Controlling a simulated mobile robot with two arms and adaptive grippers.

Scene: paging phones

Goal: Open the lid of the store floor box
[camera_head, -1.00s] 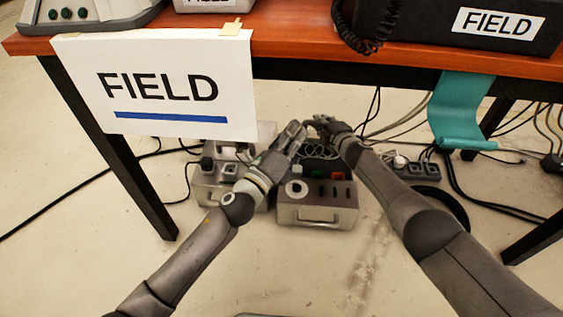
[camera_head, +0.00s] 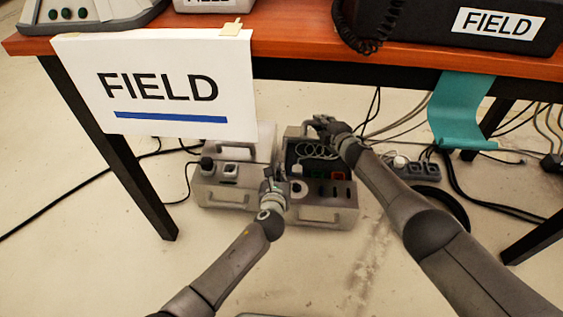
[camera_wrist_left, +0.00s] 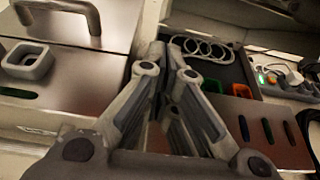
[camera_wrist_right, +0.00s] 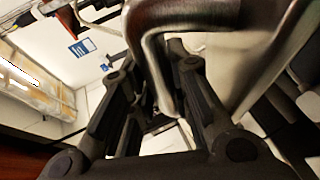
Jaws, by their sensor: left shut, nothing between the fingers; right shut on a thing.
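Two grey metal floor boxes stand below the table; I read no store label on either. The right box (camera_head: 325,215) is open, with coiled cord (camera_head: 318,151) and green and red parts inside; it also shows in the left wrist view (camera_wrist_left: 230,72). Its lid (camera_head: 293,131) looks raised at the back. My right gripper (camera_head: 322,124) is at the lid's top, shut on a metal bar handle (camera_wrist_right: 155,50), seen close in the right wrist view. My left gripper (camera_head: 270,182) is shut and empty, above the gap between the boxes. The left box (camera_head: 225,192) appears closed.
The table (camera_head: 285,50) overhangs the back, and a hanging FIELD sign (camera_head: 160,95) partly covers the left box. Cables and a power strip (camera_head: 415,168) lie at right, beneath a teal strip (camera_head: 460,115). The floor in front is clear.

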